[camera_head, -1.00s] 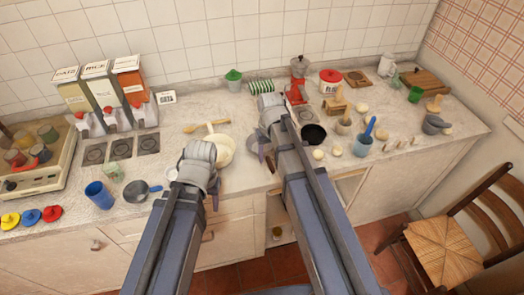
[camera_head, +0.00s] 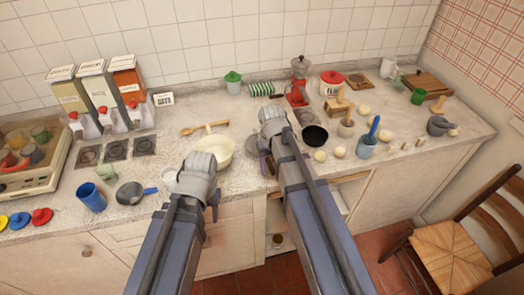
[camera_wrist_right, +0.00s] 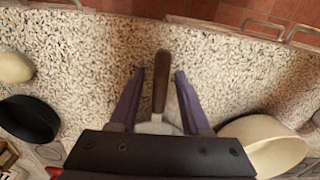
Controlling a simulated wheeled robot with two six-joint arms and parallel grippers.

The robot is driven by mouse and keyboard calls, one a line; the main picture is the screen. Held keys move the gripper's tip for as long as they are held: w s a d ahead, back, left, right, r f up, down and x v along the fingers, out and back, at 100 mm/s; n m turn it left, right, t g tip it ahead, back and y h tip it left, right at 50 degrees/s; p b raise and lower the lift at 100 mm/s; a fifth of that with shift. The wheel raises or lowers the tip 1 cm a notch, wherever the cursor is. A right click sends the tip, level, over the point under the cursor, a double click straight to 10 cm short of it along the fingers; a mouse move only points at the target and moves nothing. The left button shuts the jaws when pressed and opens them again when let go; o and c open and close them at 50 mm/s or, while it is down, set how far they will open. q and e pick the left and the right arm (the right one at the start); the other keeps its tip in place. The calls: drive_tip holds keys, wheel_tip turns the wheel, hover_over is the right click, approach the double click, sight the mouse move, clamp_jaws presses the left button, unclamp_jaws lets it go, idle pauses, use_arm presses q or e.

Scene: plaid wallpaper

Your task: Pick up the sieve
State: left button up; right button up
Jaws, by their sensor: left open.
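The sieve appears to be the tool with a brown handle (camera_wrist_right: 160,85) and a grey part in the right wrist view; the gripper's palm hides most of it. In the head view a grey round piece (camera_head: 252,146) of it shows beside my right arm. My right gripper (camera_wrist_right: 160,74) is open, with one finger on each side of the handle and a gap on both sides. My left gripper (camera_head: 213,203) is open near the counter's front edge, in front of the white bowl (camera_head: 222,158).
A black bowl (camera_head: 315,135) and round cream pieces (camera_head: 320,155) lie right of my right arm. A pan with a blue handle (camera_head: 131,192) and a blue cup (camera_head: 91,197) stand at left. A red grinder (camera_head: 298,90) stands behind. A chair (camera_head: 450,250) is at right.

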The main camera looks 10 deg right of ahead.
clamp_jaws()
idle(0.6)
